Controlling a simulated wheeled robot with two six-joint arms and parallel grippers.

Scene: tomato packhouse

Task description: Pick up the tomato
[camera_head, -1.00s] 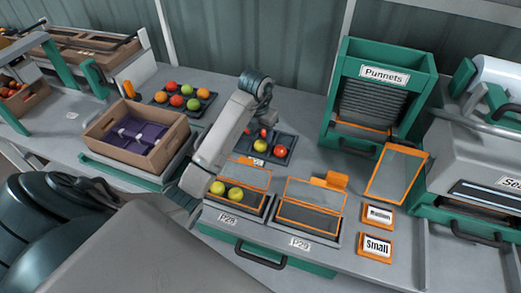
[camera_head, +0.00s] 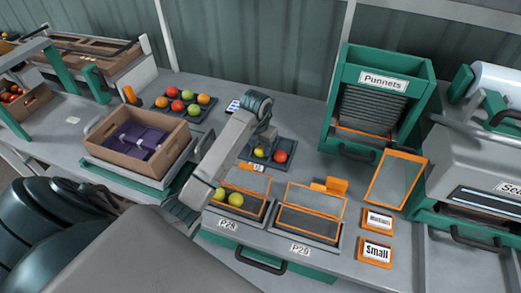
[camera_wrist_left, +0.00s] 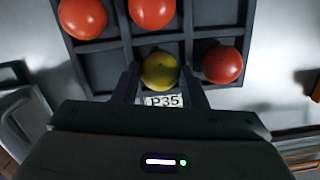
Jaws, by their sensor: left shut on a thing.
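A yellow tomato (camera_wrist_left: 159,71) sits between the fingers of my left gripper (camera_wrist_left: 160,82) in the left wrist view, at the labelled edge of the dark divided tray P35 (camera_wrist_left: 230,50). My left gripper is shut on it. In the head view the gripper (camera_head: 258,147) points down at the tray (camera_head: 287,142), and the yellow tomato (camera_head: 259,152) shows just below it. A red tomato (camera_head: 280,156) lies beside it; the wrist view shows several red tomatoes around it. Whether the yellow tomato is lifted clear of the tray cannot be told. My right gripper is out of view.
Punnet P28 (camera_head: 228,224) holds yellow tomatoes; punnet P29 (camera_head: 305,238) looks empty. Another tray (camera_head: 170,113) of mixed tomatoes and a cardboard box (camera_head: 110,148) with purple lining stand left. A green punnet dispenser (camera_head: 335,110) and small signs (camera_head: 377,248) stand right.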

